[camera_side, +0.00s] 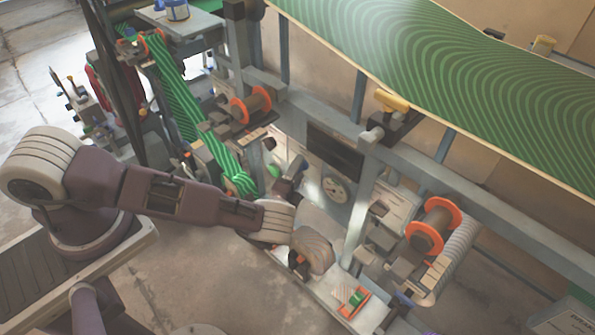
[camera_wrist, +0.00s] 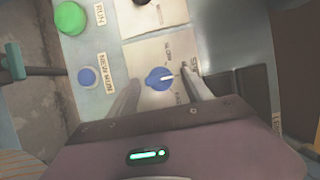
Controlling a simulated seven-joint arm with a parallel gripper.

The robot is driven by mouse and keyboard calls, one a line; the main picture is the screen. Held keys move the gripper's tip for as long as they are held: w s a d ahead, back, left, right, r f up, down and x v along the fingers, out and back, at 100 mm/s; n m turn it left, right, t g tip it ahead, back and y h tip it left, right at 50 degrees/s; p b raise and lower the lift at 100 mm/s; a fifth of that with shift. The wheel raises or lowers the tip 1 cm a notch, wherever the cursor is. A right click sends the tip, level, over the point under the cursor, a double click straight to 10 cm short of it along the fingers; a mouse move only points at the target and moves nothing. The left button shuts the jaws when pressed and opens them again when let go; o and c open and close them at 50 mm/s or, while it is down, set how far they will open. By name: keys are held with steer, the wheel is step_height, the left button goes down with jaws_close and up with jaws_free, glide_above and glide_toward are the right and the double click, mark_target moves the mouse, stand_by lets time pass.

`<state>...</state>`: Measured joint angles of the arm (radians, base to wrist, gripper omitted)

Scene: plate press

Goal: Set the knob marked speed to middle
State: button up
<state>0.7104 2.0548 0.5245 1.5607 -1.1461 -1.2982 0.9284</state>
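In the wrist view a blue knob (camera_wrist: 158,79) sits on a pale panel plate with small printed marks around it. Its white pointer line points to the right in the picture. The lettering beside it is small and hard to read; one word looks like SLOW. My gripper (camera_wrist: 161,84) is open, with one finger on each side of the knob. A gap shows between the knob and each finger, so it does not look gripped. In the side view my wrist (camera_side: 310,250) is over the machine's front panel, and the knob is hidden there.
A green button (camera_wrist: 70,18) marked RUN and a smaller blue button (camera_wrist: 87,77) are left of the knob. A dark knob (camera_wrist: 142,2) is at the top edge. In the side view, orange-flanged spools (camera_side: 434,226) and frame posts stand close to my arm.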

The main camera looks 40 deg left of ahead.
steer(key=v, duration=0.7)
steer(key=w+r+n+g, duration=0.5)
steer(key=r+n+g, duration=0.1)
steer(key=n+g, duration=0.6)
steer(key=s+d+r+n+h, duration=0.1)
steer(key=d+r+h, duration=0.35)
steer(key=r, duration=0.65)
steer(key=s+d+r+n+h, duration=0.1)
steer(key=d+r+n+h, duration=0.3)
steer(key=r, duration=0.7)
steer(key=s+d+r+m, duration=0.1)
steer(key=s+r+m, duration=0.2)
steer(key=s+r, duration=0.7)
steer(key=s+a+r, duration=0.3)
steer(key=s, duration=0.7)
steer(key=s+a+r+t+y, duration=0.1)
steer(key=s+a+r, duration=0.1)
steer(key=s, duration=0.8)
steer(key=shift+s+a+r, duration=0.2)
steer(key=shift+a+r, duration=0.15)
steer(key=shift+r, duration=0.3)
